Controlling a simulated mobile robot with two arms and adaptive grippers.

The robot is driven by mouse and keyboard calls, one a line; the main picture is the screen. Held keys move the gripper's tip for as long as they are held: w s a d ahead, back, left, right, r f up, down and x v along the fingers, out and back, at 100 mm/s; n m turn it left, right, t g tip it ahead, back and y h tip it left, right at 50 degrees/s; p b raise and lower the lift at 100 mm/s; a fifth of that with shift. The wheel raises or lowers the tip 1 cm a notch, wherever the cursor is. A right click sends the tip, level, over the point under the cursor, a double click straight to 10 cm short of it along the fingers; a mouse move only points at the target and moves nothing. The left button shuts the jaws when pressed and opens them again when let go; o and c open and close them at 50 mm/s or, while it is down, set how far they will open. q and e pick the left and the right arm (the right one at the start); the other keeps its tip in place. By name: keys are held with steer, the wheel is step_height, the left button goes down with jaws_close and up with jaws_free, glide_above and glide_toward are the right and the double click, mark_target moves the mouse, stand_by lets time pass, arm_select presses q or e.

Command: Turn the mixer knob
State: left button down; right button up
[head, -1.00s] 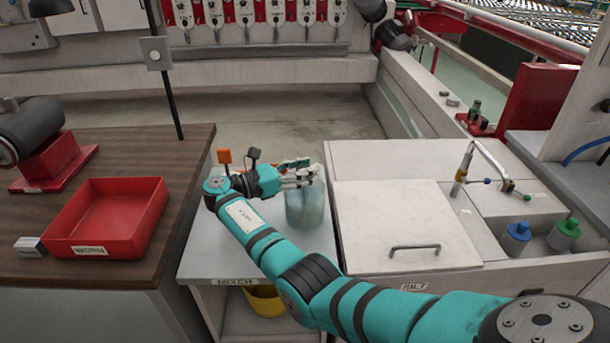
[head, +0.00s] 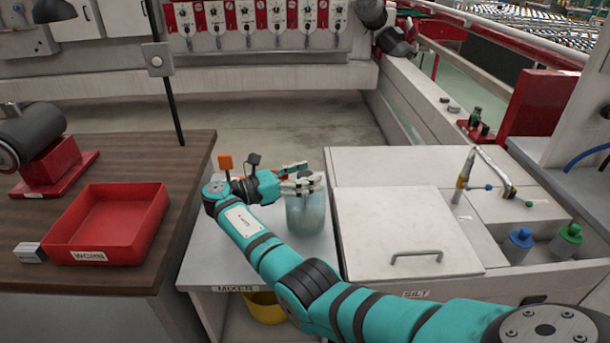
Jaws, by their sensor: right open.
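My right gripper (head: 302,181) reaches in from the lower right, its arm bending back toward the jar. Its fingers are open and sit at the rim of a cloudy blue-green glass jar (head: 305,213), overlapping its top in the picture. I cannot tell whether they touch it. The jar stands upright on the grey stand (head: 205,262) labelled MIXER. No knob can be made out; my arm and gripper cover part of the stand. My left gripper is not in view.
A wooden bench (head: 130,275) on the left holds a red tray (head: 108,222) and a motor on a red base (head: 55,172). On the right is a white box with a handled lid (head: 395,215), a tap (head: 480,168) and blue and green bottles (head: 518,245). A yellow bucket (head: 265,308) is below the stand.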

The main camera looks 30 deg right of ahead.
mark_target(298, 177)
steer(key=a, duration=0.5)
steer(key=w+a, duration=0.1)
steer(key=a, duration=0.1)
steer(key=shift+a, duration=0.2)
